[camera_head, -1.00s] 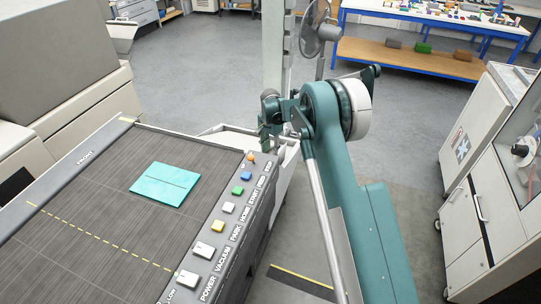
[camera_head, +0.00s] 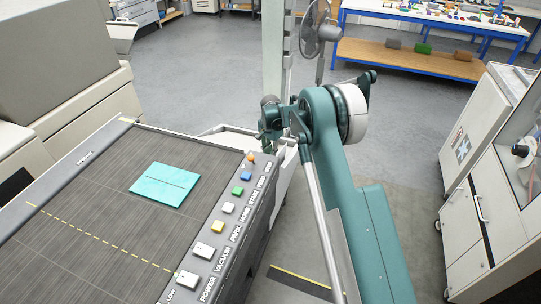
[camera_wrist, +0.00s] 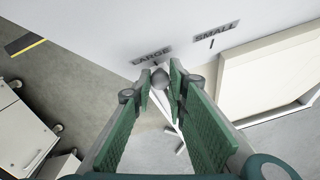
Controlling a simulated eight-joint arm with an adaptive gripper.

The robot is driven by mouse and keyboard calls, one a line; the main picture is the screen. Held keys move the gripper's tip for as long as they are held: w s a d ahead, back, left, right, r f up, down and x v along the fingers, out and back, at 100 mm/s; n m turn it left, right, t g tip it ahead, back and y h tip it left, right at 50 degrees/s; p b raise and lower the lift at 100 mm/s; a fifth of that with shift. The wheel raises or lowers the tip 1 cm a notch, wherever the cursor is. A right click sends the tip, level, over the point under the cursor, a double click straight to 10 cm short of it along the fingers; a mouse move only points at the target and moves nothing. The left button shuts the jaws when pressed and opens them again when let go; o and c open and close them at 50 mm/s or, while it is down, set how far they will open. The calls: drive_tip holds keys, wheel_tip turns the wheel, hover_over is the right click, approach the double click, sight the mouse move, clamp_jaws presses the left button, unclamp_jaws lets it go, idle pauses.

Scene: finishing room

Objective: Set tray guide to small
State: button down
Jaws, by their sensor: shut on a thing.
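In the wrist view a small grey knob (camera_wrist: 160,79), which looks like the tray guide's handle, sits between my gripper's (camera_wrist: 161,90) green fingers. The fingers are shut on it near their tips. A rod seems to run down from the knob, partly hidden by the fingers. The knob is just below the LARGE label (camera_wrist: 151,56) and its tick mark. The SMALL label (camera_wrist: 215,32) with its own tick is to the right and higher, apart from the knob.
The flatbed table (camera_head: 80,205) carries a teal sheet (camera_head: 165,185) and a row of buttons along its right edge, including a green one (camera_head: 238,190). A cream panel (camera_wrist: 270,75) is right of the labels in the wrist view.

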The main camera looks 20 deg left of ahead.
drive_tip(key=a+b, duration=0.1)
drive_tip(key=a, duration=0.8)
drive_tip(key=shift+a, duration=0.25)
drive_tip(key=c, duration=2.3)
unclamp_jaws()
drive_tip(key=shift+a, duration=0.1)
drive_tip(key=shift+o, duration=0.2)
drive_tip(key=shift+r, duration=0.15)
drive_tip(key=shift+r, duration=0.2)
wheel_tip(320, 180, up, 11)
drive_tip(key=shift+r, duration=0.15)
